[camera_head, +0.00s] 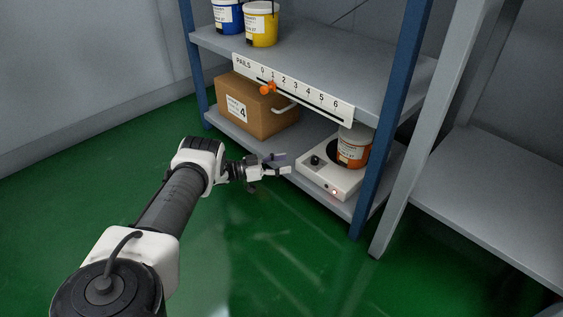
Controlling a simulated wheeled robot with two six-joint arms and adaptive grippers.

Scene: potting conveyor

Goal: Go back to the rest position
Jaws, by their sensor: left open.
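My left gripper (281,164) is open and empty. It is in front of the shelf rack, close to the left end of a white hotplate-like device (318,178) on the lower shelf. My left arm reaches in from the lower left. My right gripper is not in view.
The upper shelf (330,68) holds a blue pail (227,16) and a yellow pail (261,24). A scale strip (300,90) has an orange pointer (268,88). Green floor (240,260) is clear.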

